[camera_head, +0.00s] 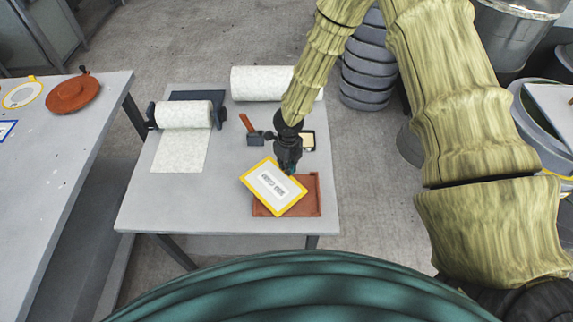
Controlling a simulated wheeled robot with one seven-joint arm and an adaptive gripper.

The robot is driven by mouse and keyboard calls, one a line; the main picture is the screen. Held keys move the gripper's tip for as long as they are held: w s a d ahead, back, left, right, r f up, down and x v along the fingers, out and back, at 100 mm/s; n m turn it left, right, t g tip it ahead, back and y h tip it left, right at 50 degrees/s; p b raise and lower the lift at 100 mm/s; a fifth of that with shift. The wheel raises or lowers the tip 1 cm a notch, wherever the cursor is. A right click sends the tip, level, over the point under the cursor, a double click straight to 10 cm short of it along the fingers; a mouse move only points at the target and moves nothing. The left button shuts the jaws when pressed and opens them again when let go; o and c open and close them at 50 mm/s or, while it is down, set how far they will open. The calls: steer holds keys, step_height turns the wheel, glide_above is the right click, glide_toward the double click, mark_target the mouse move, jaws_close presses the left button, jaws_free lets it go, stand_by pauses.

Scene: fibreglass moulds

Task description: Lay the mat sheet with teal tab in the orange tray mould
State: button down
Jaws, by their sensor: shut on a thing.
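The mat sheet (267,186) is a pale panel with a yellow border and dark printing. My gripper (288,168) is shut on its upper right edge, where a bit of teal shows; the fingertips are mostly hidden. The sheet is turned at an angle to the tray. The orange tray mould (312,194) lies on the table at its front right. The sheet covers the tray's left part and overhangs its left and upper sides. I cannot tell whether the sheet touches the tray.
On the same grey table (160,212) are a mat roll on a dispenser (183,114), a larger white roll (262,83), an orange-handled brush (249,130) and a small dark container (308,141). A left table (40,160) holds a round orange mould (73,95). The table's front left is clear.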

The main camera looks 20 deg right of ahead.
mark_target(300, 180)
steer(key=shift+s+d+f+b, duration=0.15)
steer(key=shift+s+d+b, duration=0.8)
steer(key=shift+s+d, duration=0.8)
stand_by(0.4)
steer(key=shift+d, duration=0.2)
stand_by(0.6)
steer(key=shift+s+f, duration=0.1)
steer(key=shift+f, duration=0.75)
stand_by(0.6)
steer(key=shift+a+n+b, duration=0.1)
steer(key=shift+n+b, duration=0.2)
steer(key=shift+n, duration=0.5)
steer(key=shift+n+b, duration=0.7)
steer(key=shift+n, duration=0.1)
steer(key=shift+n+b, duration=0.3)
steer(key=shift+b, duration=0.05)
steer(key=shift+n+t+y+b, duration=0.3)
steer(key=shift+n+b, duration=2.5)
steer(key=shift+b, duration=1)
